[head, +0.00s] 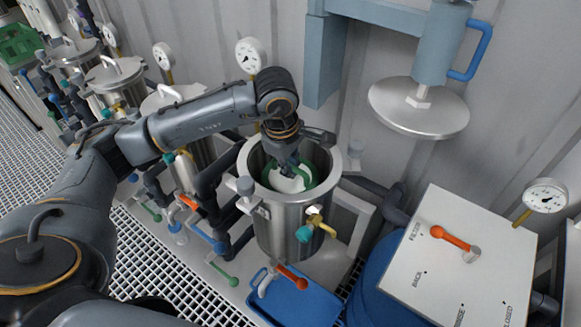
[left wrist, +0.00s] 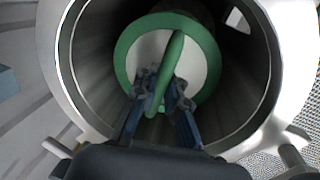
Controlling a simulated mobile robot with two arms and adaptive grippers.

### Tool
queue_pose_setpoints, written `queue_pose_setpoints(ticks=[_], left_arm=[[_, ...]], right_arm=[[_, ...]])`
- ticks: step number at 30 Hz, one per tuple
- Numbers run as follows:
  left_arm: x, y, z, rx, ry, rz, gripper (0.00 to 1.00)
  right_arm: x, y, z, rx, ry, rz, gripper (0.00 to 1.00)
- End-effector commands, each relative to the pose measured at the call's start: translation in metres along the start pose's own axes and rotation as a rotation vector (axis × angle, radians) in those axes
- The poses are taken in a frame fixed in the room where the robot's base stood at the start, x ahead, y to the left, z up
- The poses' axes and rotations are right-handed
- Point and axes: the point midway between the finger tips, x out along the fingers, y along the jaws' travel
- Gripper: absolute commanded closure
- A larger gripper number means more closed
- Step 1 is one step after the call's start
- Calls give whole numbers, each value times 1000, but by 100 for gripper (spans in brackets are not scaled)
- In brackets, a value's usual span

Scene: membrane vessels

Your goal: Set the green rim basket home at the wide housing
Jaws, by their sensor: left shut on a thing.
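The green rim basket (head: 304,178) is inside the wide steel housing (head: 282,222), below its open top. In the left wrist view the basket shows a green ring (left wrist: 126,52), a pale disc and a green handle bar (left wrist: 173,62) across it. The housing wall (left wrist: 257,75) surrounds it with a dark gap. My left gripper (head: 292,172) reaches down into the housing from above. In the left wrist view its fingers (left wrist: 160,92) are shut on the green handle. Whether the basket touches the bottom is hidden. My right gripper is not in view.
A round steel lid (head: 420,108) hangs on a blue-grey lift right of the housing. Closed narrower vessels (head: 115,78) stand to the left. A blue tray (head: 300,302) lies below, and a white panel with an orange lever (head: 455,240) is at right.

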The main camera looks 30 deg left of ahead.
Motion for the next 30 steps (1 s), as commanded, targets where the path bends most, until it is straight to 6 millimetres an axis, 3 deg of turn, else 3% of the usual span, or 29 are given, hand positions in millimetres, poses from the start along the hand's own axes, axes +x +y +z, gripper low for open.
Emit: queue_pose_setpoints(ticks=[2,3,6,19,30], left_arm=[[1,-2,0,1,-1,-5,100],[2,-2,0,1,-1,-6,83],[2,-2,0,1,-1,-6,63],[-5,-2,0,1,0,-7,62],[-78,0,0,0,-1,-1,62]], right_arm=[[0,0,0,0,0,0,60],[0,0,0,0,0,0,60],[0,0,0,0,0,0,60],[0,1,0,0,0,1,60],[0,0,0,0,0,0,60]])
